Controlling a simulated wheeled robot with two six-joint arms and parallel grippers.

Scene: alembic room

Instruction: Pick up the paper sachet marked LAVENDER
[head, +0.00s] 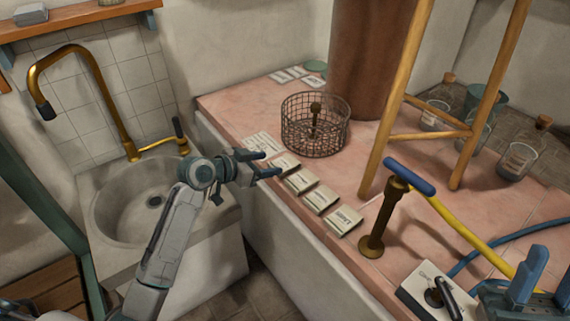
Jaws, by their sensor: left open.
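Several small pale paper sachets lie in a row along the front edge of the pink tiled counter (358,158). They include a far sachet (262,144), a middle one (301,181), another (321,199) and the nearest one (344,221). Their printing is too small to read, so I cannot tell which is marked LAVENDER. My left gripper (271,164) is open and empty, its fingers at the far part of the row, partly covering a sachet (286,163). I cannot tell if it touches. My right gripper (531,277) is at the lower right, its jaws unclear.
A wire basket (315,138) stands behind the row. A white switch box (418,285) sits near the front. A sink (112,212) is at left.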

